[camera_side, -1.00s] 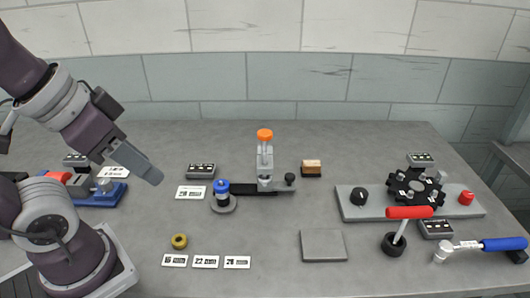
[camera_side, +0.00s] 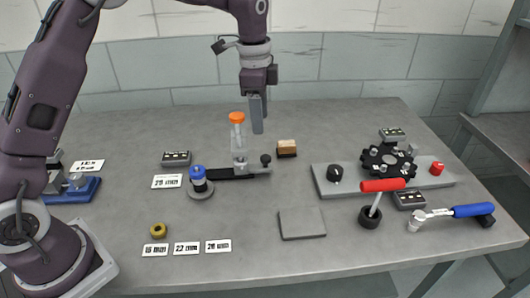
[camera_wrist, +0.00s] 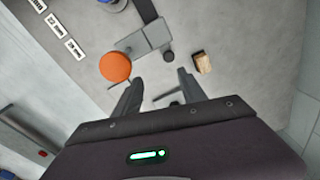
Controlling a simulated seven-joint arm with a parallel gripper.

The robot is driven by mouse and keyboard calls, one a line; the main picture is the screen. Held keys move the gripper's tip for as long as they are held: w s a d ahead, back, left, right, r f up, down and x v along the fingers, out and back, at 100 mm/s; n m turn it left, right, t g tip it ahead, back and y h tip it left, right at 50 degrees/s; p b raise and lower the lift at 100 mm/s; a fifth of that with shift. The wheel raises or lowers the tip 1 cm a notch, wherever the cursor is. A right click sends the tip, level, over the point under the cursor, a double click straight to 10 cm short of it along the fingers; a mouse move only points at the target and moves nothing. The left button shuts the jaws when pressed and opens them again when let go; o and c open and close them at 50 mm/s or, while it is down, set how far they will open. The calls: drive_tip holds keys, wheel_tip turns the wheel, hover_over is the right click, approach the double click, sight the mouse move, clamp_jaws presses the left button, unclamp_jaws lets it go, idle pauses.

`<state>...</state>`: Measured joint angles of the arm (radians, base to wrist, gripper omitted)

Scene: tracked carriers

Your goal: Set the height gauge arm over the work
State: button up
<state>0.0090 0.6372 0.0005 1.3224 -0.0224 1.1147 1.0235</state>
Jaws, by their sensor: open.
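The height gauge (camera_side: 240,148) appears to be the upright grey post with an orange knob (camera_side: 237,117) on top, near the back middle. A black strip (camera_side: 232,175) runs left from its grey foot towards a blue-capped piece (camera_side: 197,177) on a round grey disc. My gripper (camera_side: 257,128) points down just right of the orange knob in the side view. In the wrist view my gripper (camera_wrist: 160,84) is open and empty, its two fingers spread. There the orange knob (camera_wrist: 115,66) lies outside the fingers, left of the left finger.
A wooden block (camera_side: 287,148) stands right of the post. A grey plate (camera_side: 302,223) lies in front. A black turntable (camera_side: 388,160) on a grey base, a red-handled tool (camera_side: 382,186) and a blue-handled wrench (camera_side: 465,211) are at right. A brass ring (camera_side: 158,231) and label cards lie front left.

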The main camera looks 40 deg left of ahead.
drive_tip(key=m, duration=0.2)
hover_over(265, 157)
drive_tip(key=shift+g, duration=0.4)
wheel_tip(265, 157, down, 7)
drive_tip(key=shift+w+f, duration=0.1)
wheel_tip(265, 157, down, 7)
drive_tip(key=shift+r, duration=0.2)
clamp_jaws()
idle(0.5)
